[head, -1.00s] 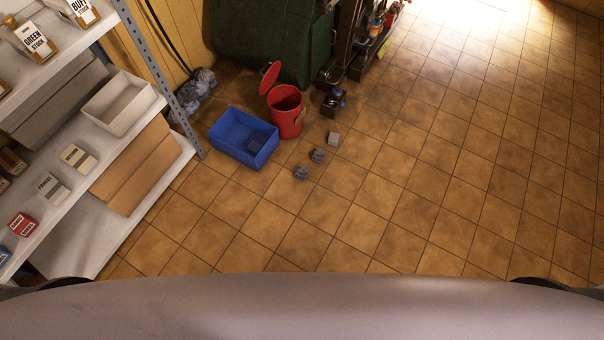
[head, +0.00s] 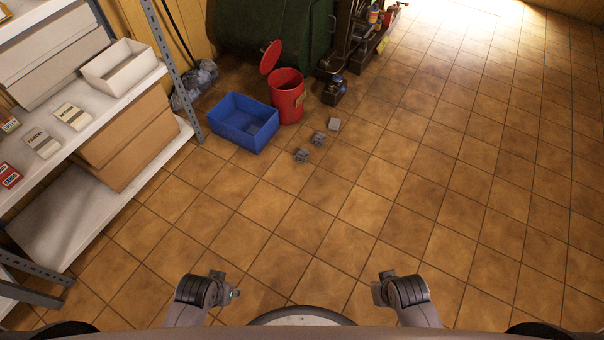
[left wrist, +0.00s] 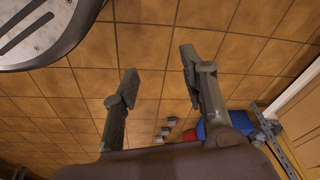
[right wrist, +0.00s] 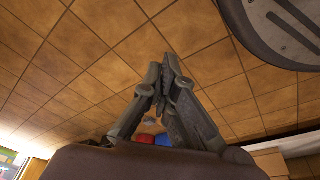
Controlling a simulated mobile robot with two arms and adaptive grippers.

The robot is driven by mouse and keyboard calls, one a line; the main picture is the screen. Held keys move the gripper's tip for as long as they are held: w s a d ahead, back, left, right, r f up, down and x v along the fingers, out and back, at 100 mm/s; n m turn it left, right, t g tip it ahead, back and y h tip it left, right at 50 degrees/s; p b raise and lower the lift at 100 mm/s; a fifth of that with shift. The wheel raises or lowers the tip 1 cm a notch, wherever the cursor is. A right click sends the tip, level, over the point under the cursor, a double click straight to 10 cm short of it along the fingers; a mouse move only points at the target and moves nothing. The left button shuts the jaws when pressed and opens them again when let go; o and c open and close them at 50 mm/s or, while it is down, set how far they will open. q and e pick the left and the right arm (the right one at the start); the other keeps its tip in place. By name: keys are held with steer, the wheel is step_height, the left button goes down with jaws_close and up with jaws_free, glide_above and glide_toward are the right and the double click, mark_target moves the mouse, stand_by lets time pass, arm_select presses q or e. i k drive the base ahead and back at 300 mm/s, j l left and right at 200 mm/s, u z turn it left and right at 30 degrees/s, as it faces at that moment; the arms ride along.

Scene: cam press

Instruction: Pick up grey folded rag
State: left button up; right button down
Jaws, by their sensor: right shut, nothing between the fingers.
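Three small grey cloth-like pieces lie in a row on the tiled floor: a flatter, squarer one that looks like the folded rag (head: 334,125), a lumpy one (head: 318,138) and another lumpy one (head: 302,155). A darker grey piece (head: 252,127) lies inside the blue bin. Small grey pieces also show in the left wrist view (left wrist: 165,131), too small to tell apart. My left gripper (head: 225,287) is open and empty, its fingers apart in the left wrist view (left wrist: 157,80). My right gripper (head: 381,287) is shut and empty. Both are well short of the grey pieces.
The blue bin (head: 214,113) and a red can (head: 289,103) with its lid raised stand beside the pieces. A small dark item with blue tops (head: 333,93) stands behind them. A shelf (head: 150,165) lines the left. The floor at centre and right is clear.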

mark_target(301, 156)
steer(key=i+j, duration=0.1)
steer(key=i, duration=0.4)
steer(key=i+j, duration=0.1)
steer(key=i, duration=0.35)
steer(key=u, duration=0.05)
